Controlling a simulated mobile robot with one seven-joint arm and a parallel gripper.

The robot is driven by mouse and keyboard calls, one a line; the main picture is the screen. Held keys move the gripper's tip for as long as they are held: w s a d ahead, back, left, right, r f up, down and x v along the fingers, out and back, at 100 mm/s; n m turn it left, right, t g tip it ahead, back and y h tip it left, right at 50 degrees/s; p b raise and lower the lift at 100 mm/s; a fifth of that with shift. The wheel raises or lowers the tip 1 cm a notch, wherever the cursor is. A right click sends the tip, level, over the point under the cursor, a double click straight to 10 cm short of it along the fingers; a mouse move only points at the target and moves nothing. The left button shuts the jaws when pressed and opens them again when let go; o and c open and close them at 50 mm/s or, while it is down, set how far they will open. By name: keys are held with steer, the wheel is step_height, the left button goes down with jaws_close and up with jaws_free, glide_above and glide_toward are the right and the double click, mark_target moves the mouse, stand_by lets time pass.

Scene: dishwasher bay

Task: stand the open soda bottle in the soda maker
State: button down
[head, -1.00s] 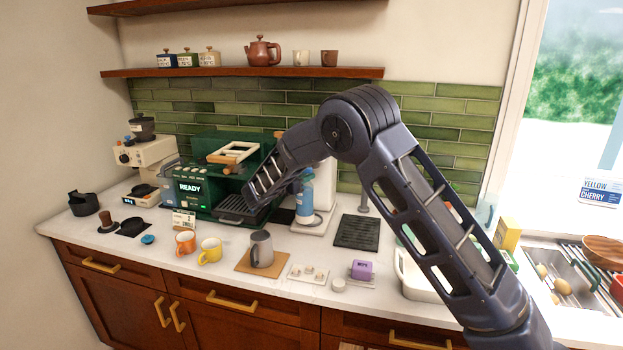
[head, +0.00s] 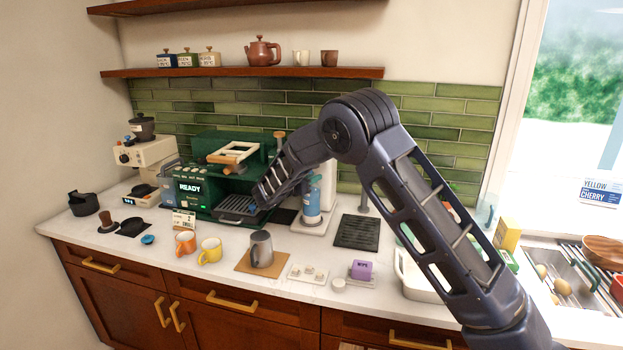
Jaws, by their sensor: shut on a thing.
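The blue soda bottle (head: 312,207) is upright in front of the white soda maker (head: 327,181). Its lower end is over the soda maker's pale base (head: 311,229); I cannot tell whether it touches the base. My gripper (head: 313,182) is at the upper part of the bottle and shut on it. My forearm and wrist hide most of the gripper, and its fingers are hard to make out. The bottle's mouth and part of the soda maker's column are also hidden.
The green coffee machine (head: 207,192) stands left of the bottle, close to my wrist. A grey pitcher (head: 261,248) on a wooden board, an orange mug (head: 185,243) and a yellow mug (head: 210,250) stand in front. A dark mat (head: 357,232) lies right.

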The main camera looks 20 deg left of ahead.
steer(key=c, duration=1.1)
jaws_free()
steer(key=shift+f, duration=0.15)
steer(key=v, duration=1.2)
steer(key=shift+r, duration=0.2)
